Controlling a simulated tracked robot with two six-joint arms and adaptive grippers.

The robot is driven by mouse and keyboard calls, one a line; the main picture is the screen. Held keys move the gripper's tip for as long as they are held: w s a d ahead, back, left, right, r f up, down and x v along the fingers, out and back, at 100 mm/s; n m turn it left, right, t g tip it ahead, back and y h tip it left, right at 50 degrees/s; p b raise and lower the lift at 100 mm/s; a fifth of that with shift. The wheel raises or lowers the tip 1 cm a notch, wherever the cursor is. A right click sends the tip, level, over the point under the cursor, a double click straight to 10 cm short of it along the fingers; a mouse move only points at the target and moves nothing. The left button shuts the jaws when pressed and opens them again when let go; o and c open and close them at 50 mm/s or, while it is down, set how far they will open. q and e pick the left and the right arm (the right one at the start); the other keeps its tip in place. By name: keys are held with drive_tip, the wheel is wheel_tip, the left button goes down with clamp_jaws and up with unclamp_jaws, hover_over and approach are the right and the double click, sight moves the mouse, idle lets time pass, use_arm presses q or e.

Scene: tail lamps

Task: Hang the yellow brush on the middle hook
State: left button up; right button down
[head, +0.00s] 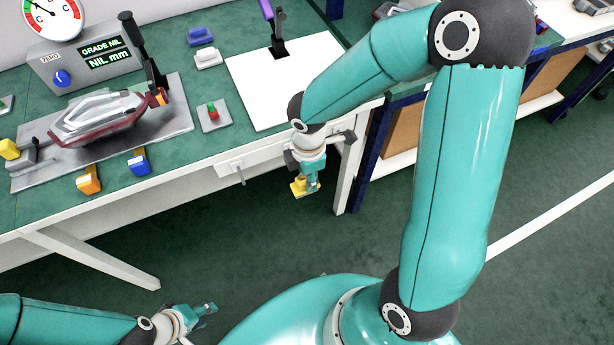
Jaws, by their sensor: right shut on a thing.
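My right gripper (308,184) hangs just in front of the table's front edge. It is shut on a small yellow thing, which I take to be the yellow brush (301,187); the gripper partly hides it. A white plate (229,168) on the table's front edge, left of the gripper, bears a thin metal hook or handle (241,175). The brush is apart from it. I cannot make out a row of hooks or tell which is the middle one. My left gripper (207,309) is low at the left, over the floor, with no thing visible in it.
The green-topped table (205,146) carries a tail lamp (100,118) on a grey fixture, a gauge box (85,62) and a white sheet (255,95). Floor in front is clear.

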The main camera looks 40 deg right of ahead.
drive_tip(key=shift+w+a+r, duration=0.1)
drive_tip(key=shift+w+r, duration=0.15)
drive_tip(key=shift+w, duration=0.15)
drive_tip(key=shift+s, duration=0.15)
drive_tip(key=shift+s+a, duration=0.25)
drive_tip(key=shift+s, duration=0.2)
drive_tip(key=shift+s+d+f, duration=0.15)
drive_tip(key=shift+d+f, duration=0.05)
idle(0.7)
drive_tip(key=shift+r, duration=0.1)
idle(0.8)
drive_tip(key=shift+w, duration=0.45)
drive_tip(key=shift+s, duration=0.25)
